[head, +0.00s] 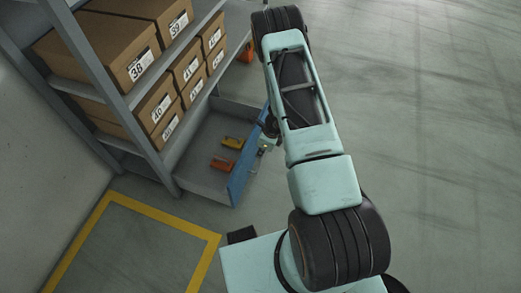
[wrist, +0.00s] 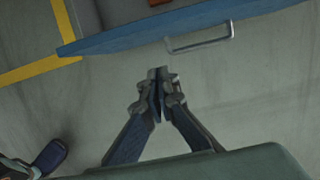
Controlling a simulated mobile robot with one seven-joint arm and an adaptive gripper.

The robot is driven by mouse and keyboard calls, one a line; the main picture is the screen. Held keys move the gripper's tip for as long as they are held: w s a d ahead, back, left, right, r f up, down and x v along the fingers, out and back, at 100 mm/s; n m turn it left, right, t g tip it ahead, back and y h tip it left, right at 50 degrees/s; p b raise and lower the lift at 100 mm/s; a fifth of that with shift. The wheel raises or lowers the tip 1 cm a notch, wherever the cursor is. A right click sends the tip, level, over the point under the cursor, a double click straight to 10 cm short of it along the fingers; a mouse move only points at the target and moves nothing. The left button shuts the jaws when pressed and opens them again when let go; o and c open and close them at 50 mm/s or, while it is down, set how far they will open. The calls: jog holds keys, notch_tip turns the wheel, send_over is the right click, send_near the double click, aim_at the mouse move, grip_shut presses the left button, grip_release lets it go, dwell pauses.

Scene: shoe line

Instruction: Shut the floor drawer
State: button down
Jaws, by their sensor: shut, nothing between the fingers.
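The floor drawer (head: 203,138) stands pulled out from the bottom of the shelf rack in the head view. Its grey tray is open to view, and its blue front panel (head: 241,174) faces right, towards my arm. In the wrist view the blue front (wrist: 120,38) runs across the top, with a pale metal bar handle (wrist: 200,43) at the right. My gripper (wrist: 160,72) is shut and empty, pointing at the front from outside, a little left of the handle. In the head view my arm hides most of the gripper.
An orange item (head: 222,164) and a yellow item (head: 233,143) lie in the drawer. The shelf rack (head: 130,97) above holds several numbered cardboard boxes (head: 105,50). Yellow floor tape (head: 160,215) marks an area at the lower left. The floor at the right is clear.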

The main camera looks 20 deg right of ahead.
jog(key=w+a+f+b, duration=0.1)
jog(key=w+a+f, duration=0.2)
jog(key=a+f, duration=0.1)
dwell(0.3)
jog(key=shift+w+a, duration=0.1)
jog(key=shift+a, duration=0.05)
